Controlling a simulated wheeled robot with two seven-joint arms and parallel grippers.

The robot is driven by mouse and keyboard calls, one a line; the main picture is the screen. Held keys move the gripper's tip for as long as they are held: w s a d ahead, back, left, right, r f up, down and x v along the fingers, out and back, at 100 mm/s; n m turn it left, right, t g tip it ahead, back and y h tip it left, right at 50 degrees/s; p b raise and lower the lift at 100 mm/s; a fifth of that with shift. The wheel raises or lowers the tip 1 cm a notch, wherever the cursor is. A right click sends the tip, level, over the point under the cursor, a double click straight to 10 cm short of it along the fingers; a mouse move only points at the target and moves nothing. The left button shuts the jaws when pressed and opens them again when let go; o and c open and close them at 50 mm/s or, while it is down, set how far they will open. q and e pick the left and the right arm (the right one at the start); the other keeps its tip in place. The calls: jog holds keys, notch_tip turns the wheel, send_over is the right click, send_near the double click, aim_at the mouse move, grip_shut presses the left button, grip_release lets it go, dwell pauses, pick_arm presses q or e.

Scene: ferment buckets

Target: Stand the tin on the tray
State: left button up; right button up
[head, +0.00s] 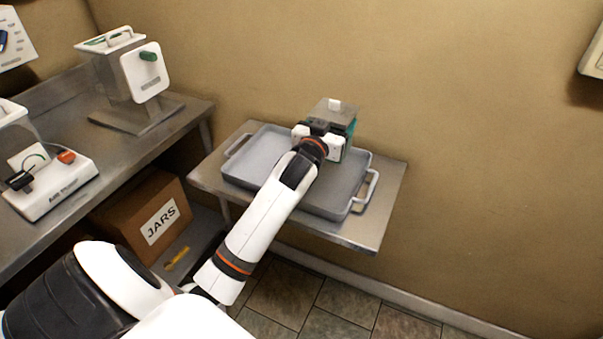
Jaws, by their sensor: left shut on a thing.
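The tin (349,129) is a boxy container with teal sides and a grey metal top with a small white patch. It is at the far side of the grey tray (337,210), and it looks upright. The tray has a raised rim and a handle at each end, and lies on a metal shelf. My left gripper (325,132) reaches across the tray from the front and is shut on the tin. The gripper and wrist hide the tin's near lower part. I cannot tell whether the tin's base touches the tray. My right gripper is not in view.
The metal shelf (385,205) is against the wall. A steel counter (95,160) at the left bears a white device with a green knob (146,72) and another with a red knob (60,180). A cardboard box marked JARS (150,215) is below. The tray's near part is clear.

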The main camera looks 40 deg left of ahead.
pick_arm(q)
jog(key=f, duration=0.6)
jog(key=shift+w+a, duration=0.15)
jog(key=shift+w, duration=0.05)
notch_tip(320, 180, down, 3)
jog(key=shift+f, duration=0.3)
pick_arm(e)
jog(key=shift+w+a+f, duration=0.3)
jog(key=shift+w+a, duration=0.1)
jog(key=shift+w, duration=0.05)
pick_arm(q)
jog(key=o, duration=1.1)
jog(key=shift+f, duration=0.15)
jog(key=shift+o, duration=0.2)
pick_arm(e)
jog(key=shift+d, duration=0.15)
pick_arm(q)
jog(key=b+v, duration=0.1)
jog(key=v, duration=1.1)
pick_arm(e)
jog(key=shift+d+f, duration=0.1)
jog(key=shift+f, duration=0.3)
